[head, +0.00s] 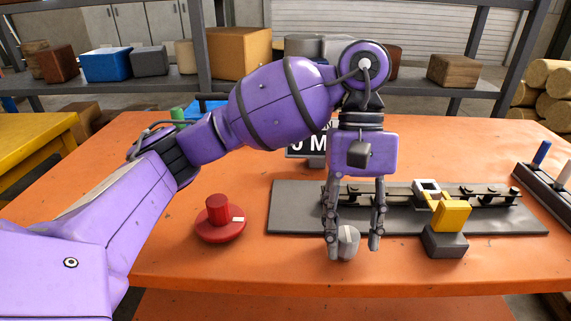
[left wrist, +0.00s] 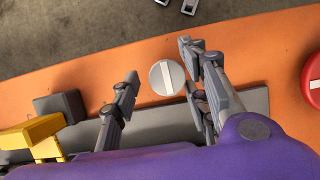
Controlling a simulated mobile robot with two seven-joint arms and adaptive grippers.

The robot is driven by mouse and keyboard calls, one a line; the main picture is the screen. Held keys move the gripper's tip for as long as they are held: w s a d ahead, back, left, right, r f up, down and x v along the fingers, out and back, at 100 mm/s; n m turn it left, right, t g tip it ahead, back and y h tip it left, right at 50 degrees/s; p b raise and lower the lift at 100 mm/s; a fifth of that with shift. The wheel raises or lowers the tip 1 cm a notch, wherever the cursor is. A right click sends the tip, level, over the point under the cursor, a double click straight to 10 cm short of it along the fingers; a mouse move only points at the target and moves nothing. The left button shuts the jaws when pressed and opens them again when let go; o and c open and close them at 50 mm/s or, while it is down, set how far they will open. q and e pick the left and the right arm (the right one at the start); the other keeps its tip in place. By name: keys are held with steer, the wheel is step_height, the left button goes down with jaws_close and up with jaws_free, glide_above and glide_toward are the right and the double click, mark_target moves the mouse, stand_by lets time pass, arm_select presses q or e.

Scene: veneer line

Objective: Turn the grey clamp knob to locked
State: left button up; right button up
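The grey clamp knob (head: 349,242) stands at the front edge of the dark grey plate, partly hidden by a finger in the head view. In the left wrist view it is a round grey disc (left wrist: 167,77) with a pale stripe across its face. My left gripper (head: 354,248) points down over it with the fingers apart. In the left wrist view the open fingers (left wrist: 159,62) lie on either side of the knob, with visible gaps; I cannot tell exactly how their height compares. My right gripper is not in view.
A red knob (head: 219,222) with a white mark sits left of the plate (head: 290,218). A yellow clamp (head: 451,213) on a dark block stands to the right. A black sign (head: 302,147) is partly hidden behind my arm. The orange table (head: 180,257) is clear at front left.

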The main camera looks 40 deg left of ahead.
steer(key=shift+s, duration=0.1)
arm_select(q)
steer(key=shift+a+r, duration=0.1)
steer(key=v, duration=1.2)
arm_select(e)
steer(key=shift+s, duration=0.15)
arm_select(q)
steer(key=shift+s, duration=0.1)
